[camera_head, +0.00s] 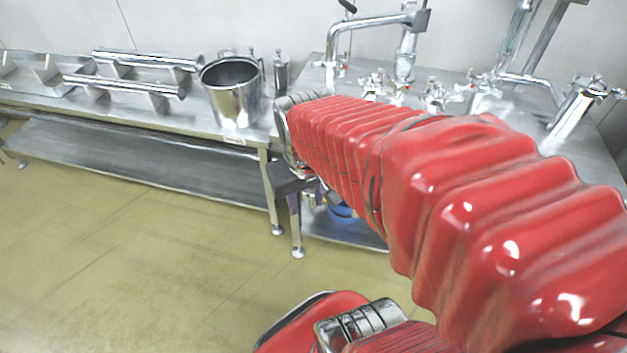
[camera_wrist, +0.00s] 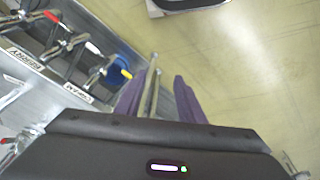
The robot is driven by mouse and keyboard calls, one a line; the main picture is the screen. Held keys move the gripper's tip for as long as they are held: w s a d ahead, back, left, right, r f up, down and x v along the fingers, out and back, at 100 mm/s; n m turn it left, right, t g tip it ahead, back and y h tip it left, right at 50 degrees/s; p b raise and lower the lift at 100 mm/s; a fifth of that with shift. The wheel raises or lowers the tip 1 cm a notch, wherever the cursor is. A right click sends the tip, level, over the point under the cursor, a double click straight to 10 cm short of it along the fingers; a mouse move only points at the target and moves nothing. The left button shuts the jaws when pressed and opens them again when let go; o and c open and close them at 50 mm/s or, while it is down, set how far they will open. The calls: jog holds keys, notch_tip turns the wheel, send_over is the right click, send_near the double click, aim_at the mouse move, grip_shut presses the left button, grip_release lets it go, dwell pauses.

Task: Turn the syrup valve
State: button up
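Valves show at the left of the wrist view, beside small white labels (camera_wrist: 78,92) whose lettering I cannot read with certainty. One has a yellow-tipped handle (camera_wrist: 127,73) near a blue round part (camera_wrist: 118,62); another has a red-tipped handle (camera_wrist: 92,47). I cannot tell which is the syrup valve. My gripper (camera_wrist: 158,92) has purple fingers spread apart, to the right of the valves and not touching them. A metal leg shows in the gap between the fingers. In the head view my red-sleeved arm hides most of the area around the gripper.
A steel bench (camera_head: 75,104) with metal racks and a steel bucket (camera_head: 232,92) stands at the left. A second table with taps (camera_head: 370,85) and pipes is behind my arm. A blue object (camera_head: 342,212) is on its lower shelf. The yellowish floor (camera_head: 130,260) is clear.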

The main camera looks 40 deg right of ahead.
jog(key=s+d+f+g, duration=0.1)
jog(key=s+d+f, duration=0.2)
jog(key=d+f, duration=0.65)
jog(key=s+d+f+g, duration=0.2)
jog(key=s+d+f, duration=0.1)
jog(key=d+f, duration=0.6)
notch_tip(320, 180, down, 25)
jog(key=s+d+n+t, duration=0.1)
jog(key=s+n+t, duration=0.1)
jog(key=n+t, duration=0.6)
jog(key=w+r+n+t, duration=0.9)
jog(key=w+r+n, duration=0.1)
jog(key=r, duration=0.2)
jog(key=shift+a+r+h, duration=0.15)
jog(key=shift+a+h, duration=0.25)
jog(key=shift+a, duration=0.05)
